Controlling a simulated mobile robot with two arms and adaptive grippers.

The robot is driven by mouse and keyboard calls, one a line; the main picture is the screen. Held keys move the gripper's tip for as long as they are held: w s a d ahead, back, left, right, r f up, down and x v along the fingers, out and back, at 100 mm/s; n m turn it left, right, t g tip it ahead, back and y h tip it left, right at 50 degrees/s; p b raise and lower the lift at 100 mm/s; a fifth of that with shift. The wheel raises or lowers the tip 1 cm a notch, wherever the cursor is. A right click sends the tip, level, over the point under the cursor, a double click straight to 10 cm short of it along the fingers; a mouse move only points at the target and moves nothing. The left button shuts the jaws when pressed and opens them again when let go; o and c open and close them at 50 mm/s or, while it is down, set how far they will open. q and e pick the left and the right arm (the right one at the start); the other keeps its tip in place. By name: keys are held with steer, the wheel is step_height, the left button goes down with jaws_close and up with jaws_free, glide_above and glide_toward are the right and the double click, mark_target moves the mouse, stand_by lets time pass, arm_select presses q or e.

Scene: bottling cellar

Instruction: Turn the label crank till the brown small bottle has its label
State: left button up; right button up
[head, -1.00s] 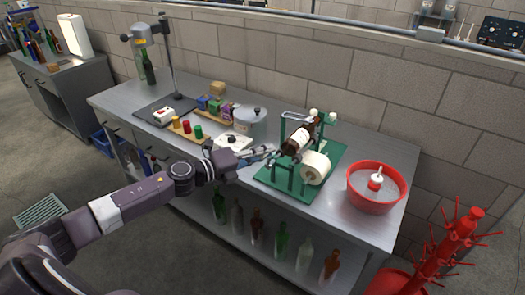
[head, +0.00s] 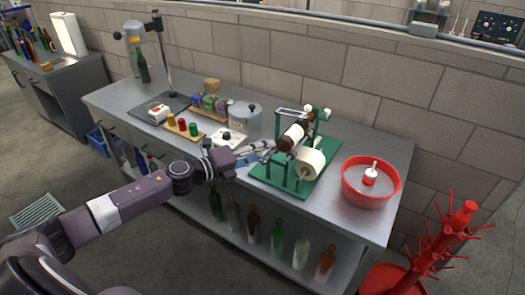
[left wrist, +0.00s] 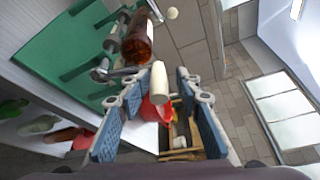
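The brown small bottle (head: 286,142) lies on its side across the green label machine (head: 259,172). A pale patch shows on its upper side in the head view. The bottle's brown end (left wrist: 138,45) shows in the left wrist view. A white label roll (head: 310,162) sits at the machine's front. My left gripper (head: 270,148) is at the machine's left side. In the left wrist view its blue-padded fingers (left wrist: 159,78) are apart, with the crank's cream handle (left wrist: 158,80) between the tips. I cannot tell whether they touch it. My right gripper is out of view.
A red bowl (head: 346,190) stands right of the machine. A grey pot (head: 244,118) and a small board with coloured pieces (head: 182,126) are to the left. A red bottle tree (head: 447,235) stands beyond the bench's right end. Bottles stand on the lower shelf.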

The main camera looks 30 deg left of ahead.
arm_select(q)
steer(key=shift+a, duration=0.15)
steer(key=shift+s+a, duration=0.2)
steer(key=shift+s, duration=0.15)
steer(key=v, duration=1.1)
steer(key=shift+d, duration=0.15)
steer(key=shift+s+r, duration=0.1)
